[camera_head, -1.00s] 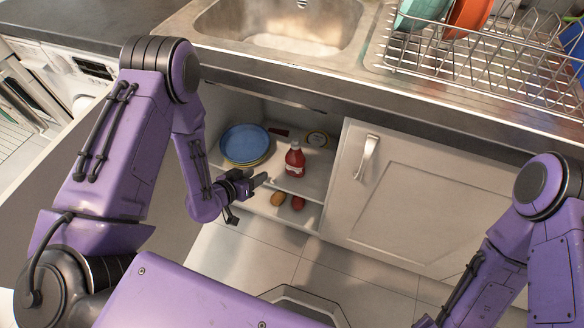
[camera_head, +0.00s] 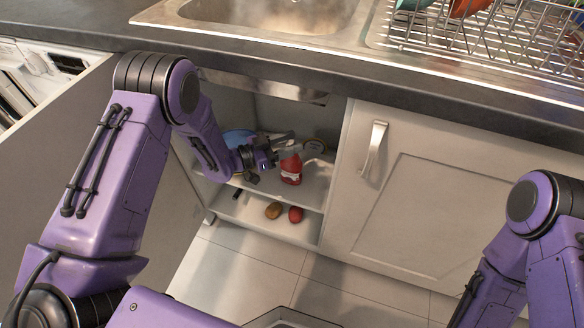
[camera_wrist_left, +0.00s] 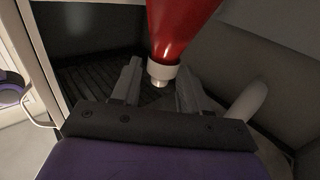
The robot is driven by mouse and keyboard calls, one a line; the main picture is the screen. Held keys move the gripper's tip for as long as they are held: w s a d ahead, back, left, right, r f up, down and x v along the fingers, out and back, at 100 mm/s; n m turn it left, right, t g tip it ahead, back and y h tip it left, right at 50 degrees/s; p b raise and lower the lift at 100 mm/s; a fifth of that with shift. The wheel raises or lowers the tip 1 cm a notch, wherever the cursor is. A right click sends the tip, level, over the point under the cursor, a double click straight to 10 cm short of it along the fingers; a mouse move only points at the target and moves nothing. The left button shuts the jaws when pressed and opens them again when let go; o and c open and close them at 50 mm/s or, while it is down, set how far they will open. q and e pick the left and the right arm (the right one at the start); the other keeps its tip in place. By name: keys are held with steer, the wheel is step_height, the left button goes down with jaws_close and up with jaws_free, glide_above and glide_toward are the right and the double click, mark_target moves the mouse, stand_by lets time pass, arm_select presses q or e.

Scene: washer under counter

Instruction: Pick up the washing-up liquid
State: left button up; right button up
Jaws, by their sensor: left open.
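The washing-up liquid, a red bottle (camera_head: 291,174) with a white label, stands upright on the upper shelf of the open cupboard under the sink. My left gripper (camera_head: 286,143) reaches into the cupboard at the bottle's top and partly hides it. In the left wrist view the red bottle (camera_wrist_left: 182,25) shows with its white cap pointing down the picture. There the open fingers of my left gripper (camera_wrist_left: 160,76) lie to either side of the cap, with gaps visible. I cannot tell how deep the bottle sits between them. My right gripper is out of view.
A blue plate (camera_head: 238,137) is behind my left forearm, and a round tin (camera_head: 316,145) stands behind the bottle. A brown item (camera_head: 273,210) and a red item (camera_head: 295,214) lie on the lower shelf. The closed cupboard door (camera_head: 440,215) is to the right.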

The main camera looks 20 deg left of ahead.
arm_select(q)
steer(key=shift+w+d, duration=0.25)
steer(key=shift+d, duration=0.05)
jaws_close()
stand_by(1.2)
